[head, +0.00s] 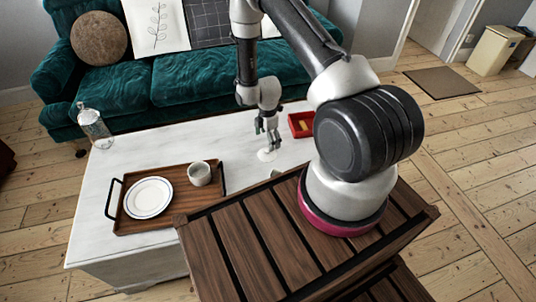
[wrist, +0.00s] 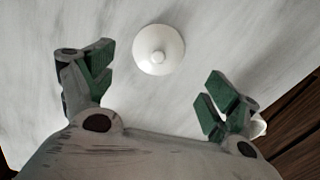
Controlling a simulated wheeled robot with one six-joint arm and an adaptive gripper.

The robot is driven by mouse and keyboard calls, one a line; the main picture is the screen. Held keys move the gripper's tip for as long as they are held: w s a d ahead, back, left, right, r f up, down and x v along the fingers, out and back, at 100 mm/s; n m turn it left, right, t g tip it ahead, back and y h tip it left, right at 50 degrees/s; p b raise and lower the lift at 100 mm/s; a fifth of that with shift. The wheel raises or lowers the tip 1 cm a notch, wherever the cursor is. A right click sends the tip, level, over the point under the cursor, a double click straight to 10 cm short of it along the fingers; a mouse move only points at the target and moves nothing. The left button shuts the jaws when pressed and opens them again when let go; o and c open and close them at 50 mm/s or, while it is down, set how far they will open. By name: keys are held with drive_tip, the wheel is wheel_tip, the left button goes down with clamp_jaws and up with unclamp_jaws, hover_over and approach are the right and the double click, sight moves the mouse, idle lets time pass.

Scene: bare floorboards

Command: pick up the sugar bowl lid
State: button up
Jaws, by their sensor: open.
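The sugar bowl lid (wrist: 158,50) is a small white disc with a round knob in its middle. It lies knob up on the pale table top; in the head view it shows as a small white patch (head: 266,155) just below my gripper. My gripper (head: 267,130) points down over the table, close above the lid. In the wrist view my gripper (wrist: 160,78) is open and empty, its green-padded fingers spread wide. The lid lies beyond the fingertips, roughly centred between them. The exact height gap cannot be told.
A wooden tray (head: 125,226) with a white plate (head: 148,198) and a cup (head: 200,174) is on the table's left. A glass bottle (head: 94,127) stands at the far left corner. A red box (head: 301,125) is right of my gripper. A green sofa (head: 180,80) stands behind.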

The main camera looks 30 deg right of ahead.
sight(267, 150)
wheel_tip(267, 150, down, 8)
drive_tip(key=shift+w+r, duration=0.15)
drive_tip(key=shift+c, duration=0.3)
drive_tip(key=c, duration=1.3)
drive_tip(key=shift+c, duration=0.2)
